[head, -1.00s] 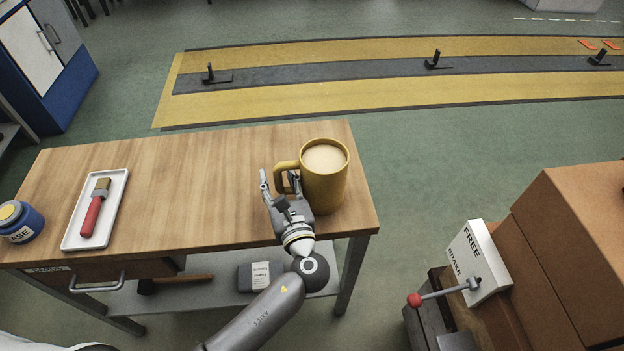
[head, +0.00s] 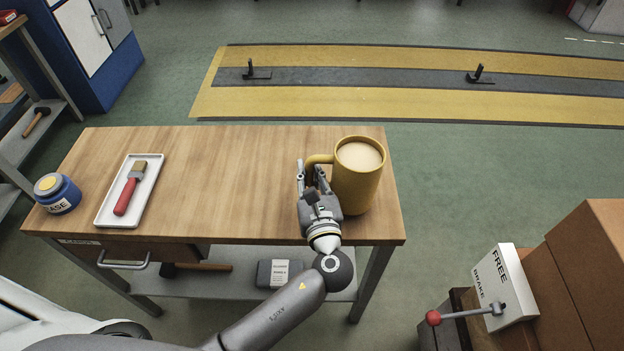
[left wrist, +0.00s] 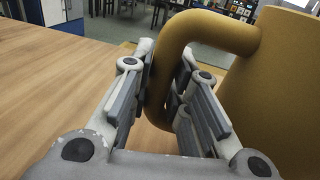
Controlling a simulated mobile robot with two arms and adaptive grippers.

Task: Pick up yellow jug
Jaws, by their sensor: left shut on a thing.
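The yellow jug (head: 356,185) stands upright at the right end of the wooden table (head: 230,190), with a pale, cream-coloured fill at its top. Its handle (head: 318,160) points to the left. My left gripper (head: 313,172) is at the handle, on the jug's near left side. In the left wrist view its fingers (left wrist: 165,95) are closed on the handle (left wrist: 190,30), one on each side of it, and the jug body (left wrist: 275,80) fills the right side. My right gripper is in neither view.
A white tray (head: 103,212) with a red-handled brush (head: 128,190) and a blue jar (head: 57,195) are at the table's left. A brake lever (head: 465,314) and brown boxes (head: 590,265) stand at the lower right. The middle of the tabletop is clear.

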